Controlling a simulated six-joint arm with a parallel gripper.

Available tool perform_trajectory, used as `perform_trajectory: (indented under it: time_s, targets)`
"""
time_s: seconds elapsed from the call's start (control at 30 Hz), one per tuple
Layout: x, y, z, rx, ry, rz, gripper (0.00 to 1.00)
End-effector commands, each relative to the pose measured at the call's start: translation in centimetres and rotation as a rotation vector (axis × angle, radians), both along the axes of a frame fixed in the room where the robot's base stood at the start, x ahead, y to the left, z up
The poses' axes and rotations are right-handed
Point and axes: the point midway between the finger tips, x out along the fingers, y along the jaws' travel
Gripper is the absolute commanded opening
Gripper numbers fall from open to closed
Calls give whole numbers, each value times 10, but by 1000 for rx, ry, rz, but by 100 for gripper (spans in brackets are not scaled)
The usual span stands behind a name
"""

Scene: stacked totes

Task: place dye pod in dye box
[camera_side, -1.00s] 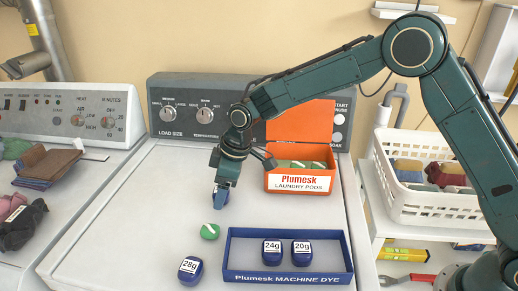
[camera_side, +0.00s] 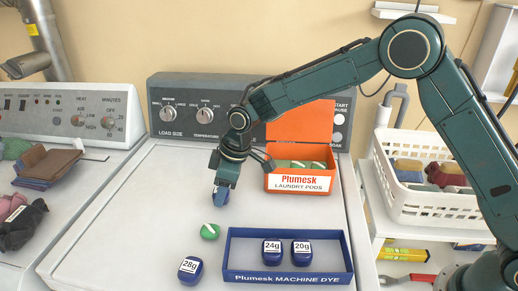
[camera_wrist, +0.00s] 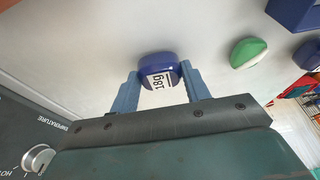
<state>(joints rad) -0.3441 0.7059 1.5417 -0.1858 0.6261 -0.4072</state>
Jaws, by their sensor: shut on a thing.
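My gripper (camera_wrist: 160,90) is shut on a blue dye pod (camera_wrist: 152,66) with a white label reading 18g. In the side view my gripper (camera_side: 221,197) is over the washer top, behind the green pod and left of the orange box; its fingers mostly hide the held pod there. The dye box (camera_side: 288,278), blue, open and marked Plumesk MACHINE DYE, lies at the front right of my gripper. It holds a 24g pod (camera_side: 272,251) and a 20g pod (camera_side: 302,251). A 28g pod (camera_side: 190,269) lies outside, left of the box.
A green and white laundry pod (camera_side: 210,231) lies between my gripper and the 28g pod. An orange laundry pod box (camera_side: 299,183) stands behind the dye box. A white basket (camera_side: 425,211) of cloths is at right. The washer top at left is clear.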

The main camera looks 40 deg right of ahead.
Motion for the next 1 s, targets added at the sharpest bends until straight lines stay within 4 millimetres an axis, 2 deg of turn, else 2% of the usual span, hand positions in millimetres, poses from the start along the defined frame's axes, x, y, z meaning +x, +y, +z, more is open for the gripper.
perform_trajectory:
  time_s: [0.27, 0.47, 0.67, 1.0]
  targets:
    - [0, 0, 4, 1, -1, 0, 21]
    - [1, 0, 21, 1, -2, 0, 21]
    - [1, 0, 53, 2, -4, -1, 21]
    - [1, 0, 127, 2, -5, 0, 21]
